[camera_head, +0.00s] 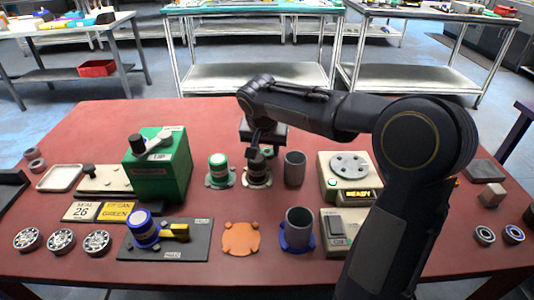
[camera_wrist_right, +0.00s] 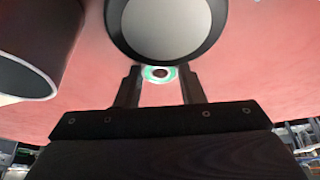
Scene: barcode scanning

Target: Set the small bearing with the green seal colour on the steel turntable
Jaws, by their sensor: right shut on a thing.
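My right gripper (camera_head: 255,150) points down over the middle of the red table, close to a dark round-topped post on a pale base (camera_head: 257,176). In the right wrist view its fingers (camera_wrist_right: 160,88) are shut on a small ring with a green seal, the green-seal bearing (camera_wrist_right: 149,72). In the head view the bearing is hidden by the gripper. The steel turntable (camera_head: 350,165), a grey disc with holes, sits on a beige box with a "READY" display, to the right of the gripper and apart from it. Nothing lies on the disc. My left gripper is not seen.
A grey cup (camera_head: 294,168) stands just right of the gripper, a green-topped post (camera_head: 218,168) just left. A cup in a blue base (camera_head: 298,230) and an orange disc (camera_head: 240,238) are nearer. A green box (camera_head: 158,165) stands left. Two small bearings (camera_head: 484,235) lie far right.

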